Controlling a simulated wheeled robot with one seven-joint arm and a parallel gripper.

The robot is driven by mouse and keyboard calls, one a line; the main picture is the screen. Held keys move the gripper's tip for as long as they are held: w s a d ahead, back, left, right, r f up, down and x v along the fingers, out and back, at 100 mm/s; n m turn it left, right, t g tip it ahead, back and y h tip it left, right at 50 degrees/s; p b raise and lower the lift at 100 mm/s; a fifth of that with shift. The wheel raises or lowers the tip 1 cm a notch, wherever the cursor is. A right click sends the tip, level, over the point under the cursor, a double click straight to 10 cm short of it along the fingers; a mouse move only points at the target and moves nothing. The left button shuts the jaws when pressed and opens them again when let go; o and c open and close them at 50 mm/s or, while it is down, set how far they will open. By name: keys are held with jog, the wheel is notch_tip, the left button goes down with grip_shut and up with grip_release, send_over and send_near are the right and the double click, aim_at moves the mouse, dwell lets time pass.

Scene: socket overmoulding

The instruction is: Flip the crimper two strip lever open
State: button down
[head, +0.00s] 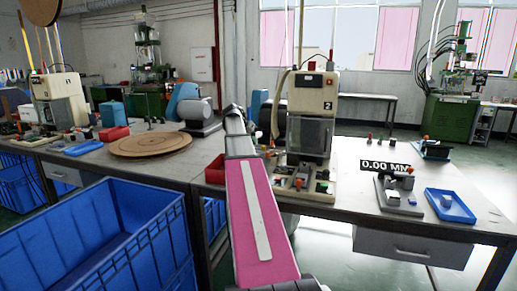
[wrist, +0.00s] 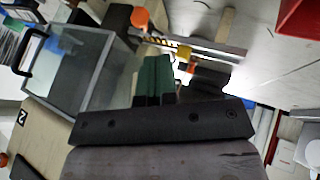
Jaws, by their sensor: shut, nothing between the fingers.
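Crimper two (head: 311,112) is the beige press with a black "2" label, at the middle of the bench in the head view. In the wrist view its clear guard (wrist: 75,70) is at the left. An orange knob (wrist: 140,18) shows near the crimper's base, ahead of my gripper; I cannot tell for sure whether it belongs to the strip lever, nor the lever's position. My gripper (wrist: 155,62) is shut and empty, its green-padded fingers together near the crimper's front. Contact with the lever cannot be made out. In the head view my arm hides the gripper.
A red bin (wrist: 298,18) is at the upper right of the wrist view. A round wooden disc (head: 150,144) lies left on the bench. A gauge stand (head: 398,192) and blue tray (head: 450,206) stand at right. Blue crates (head: 95,245) fill the left front.

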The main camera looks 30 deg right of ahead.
jog(key=shift+v, duration=1.8)
